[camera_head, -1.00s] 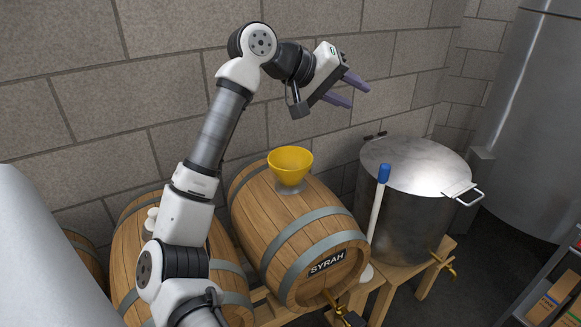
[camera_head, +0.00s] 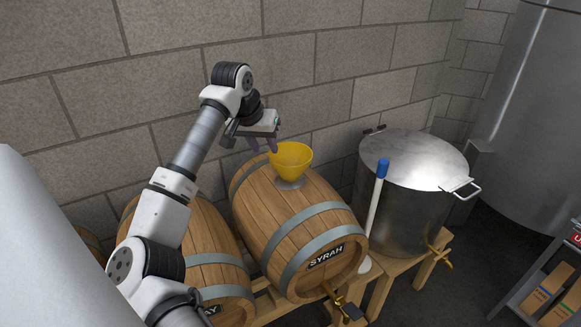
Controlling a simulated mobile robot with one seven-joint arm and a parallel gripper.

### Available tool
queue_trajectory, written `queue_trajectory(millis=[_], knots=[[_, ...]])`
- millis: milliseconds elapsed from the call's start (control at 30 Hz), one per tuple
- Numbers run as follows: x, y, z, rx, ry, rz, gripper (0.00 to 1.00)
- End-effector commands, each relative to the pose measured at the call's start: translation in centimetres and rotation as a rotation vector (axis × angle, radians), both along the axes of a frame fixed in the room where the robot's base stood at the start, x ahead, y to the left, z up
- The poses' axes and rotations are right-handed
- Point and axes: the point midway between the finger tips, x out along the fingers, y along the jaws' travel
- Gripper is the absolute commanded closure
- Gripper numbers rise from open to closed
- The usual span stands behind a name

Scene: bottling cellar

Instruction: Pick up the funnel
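The yellow funnel (camera_head: 290,160) stands upright on top of the wooden barrel labelled SYRAH, wide mouth up. Its lower end meets a grey disc (camera_head: 290,183) on the barrel. My gripper (camera_head: 263,146) points down at the funnel's left rim, with its purple fingers just left of and behind the rim. The fingers look apart from each other. The funnel's rim hides part of the nearer finger, so I cannot tell whether the rim is between them or touched.
The SYRAH barrel (camera_head: 300,235) lies on a wooden rack beside another barrel (camera_head: 210,250). A steel pot (camera_head: 410,205) with a lid stands right, with a blue-topped white rod (camera_head: 377,205) before it. A block wall (camera_head: 330,60) is close behind.

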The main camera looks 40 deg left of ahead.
Motion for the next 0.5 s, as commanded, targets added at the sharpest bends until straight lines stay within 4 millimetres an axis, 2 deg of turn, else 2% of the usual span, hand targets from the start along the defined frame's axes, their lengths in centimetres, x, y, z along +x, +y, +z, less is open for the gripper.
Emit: queue_trajectory(millis=[233, 400, 500], knots=[[2.0, -0.3, -2.0, -0.004, 0.0, -0.002, 0.64], [2.7, -0.2, -4.0, -0.003, 0.0, 0.0, 0.64], [2.9, -0.1, -4.4, -0.001, 0.0, 0.0, 0.64]])
